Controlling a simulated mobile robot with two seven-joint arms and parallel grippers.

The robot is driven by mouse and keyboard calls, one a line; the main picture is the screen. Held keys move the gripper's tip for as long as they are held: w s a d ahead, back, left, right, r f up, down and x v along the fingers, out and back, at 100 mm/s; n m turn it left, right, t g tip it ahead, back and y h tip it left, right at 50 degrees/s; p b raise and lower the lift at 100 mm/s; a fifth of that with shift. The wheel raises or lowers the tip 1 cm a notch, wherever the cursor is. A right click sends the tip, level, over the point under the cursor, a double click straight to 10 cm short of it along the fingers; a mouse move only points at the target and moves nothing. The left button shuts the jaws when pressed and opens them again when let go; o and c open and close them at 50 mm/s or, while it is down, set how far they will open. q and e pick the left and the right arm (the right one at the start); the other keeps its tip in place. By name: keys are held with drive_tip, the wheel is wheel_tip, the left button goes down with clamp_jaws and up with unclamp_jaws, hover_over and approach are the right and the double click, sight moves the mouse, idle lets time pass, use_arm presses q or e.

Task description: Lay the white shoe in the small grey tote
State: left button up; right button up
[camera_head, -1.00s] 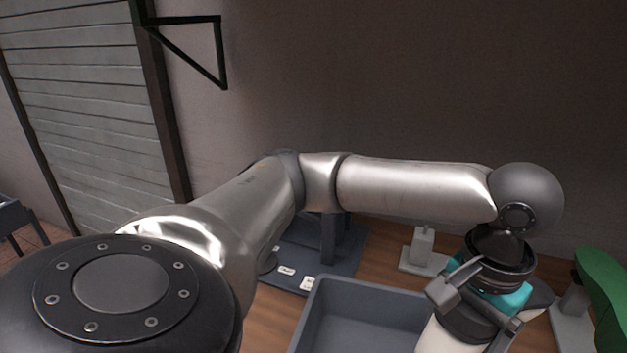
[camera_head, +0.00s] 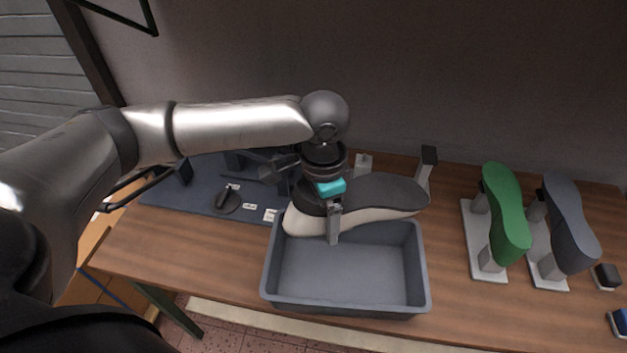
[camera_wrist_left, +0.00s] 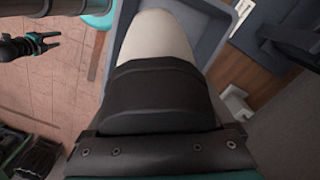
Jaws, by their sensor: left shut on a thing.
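The white shoe (camera_head: 385,193) has a pale side and a dark upward face. It hangs level, lengthwise left to right, over the back edge of the small grey tote (camera_head: 424,270). My left gripper (camera_head: 325,212) is shut on its left part, one finger down its near side. The tote stands on the table, and its visible floor is bare. In the left wrist view the shoe's white end (camera_wrist_left: 155,42) points away from the jaws, with the tote (camera_wrist_left: 208,22) behind it. A dark thing with teal parts there, apparently my right gripper (camera_wrist_left: 28,46), is too small to read.
A green last (camera_head: 506,212) and a dark grey last (camera_head: 568,222) stand on pale bases to the right. A blue-grey mat (camera_head: 180,200) with small items lies left. An upright post (camera_head: 428,165) rises behind the shoe. The wooden table is clear between tote and green last.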

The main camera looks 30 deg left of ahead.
wheel_tip(320, 180, up, 9)
drive_tip(key=p, duration=0.7)
use_arm(q)
drive_tip(key=f+m+b, duration=0.1)
drive_tip(key=a+f+m+b, duration=0.1)
drive_tip(key=m+b, duration=0.1)
drive_tip(key=f+m+b, duration=0.1)
drive_tip(key=m+b, duration=0.1)
drive_tip(key=shift+a+f, duration=0.25)
drive_tip(key=shift+a, duration=0.15)
use_arm(e)
wheel_tip(320, 180, down, 6)
drive_tip(key=shift+r, duration=0.1)
use_arm(q)
drive_tip(key=shift+s, duration=0.1)
use_arm(e)
drive_tip(key=shift+r, duration=0.1)
use_arm(q)
drive_tip(key=shift+s+a+p, duration=0.1)
drive_tip(key=shift+a+p, duration=0.3)
use_arm(e)
drive_tip(key=shift+r, duration=0.5)
use_arm(q)
drive_tip(key=shift+f, duration=0.1)
use_arm(e)
drive_tip(key=shift+f, duration=0.1)
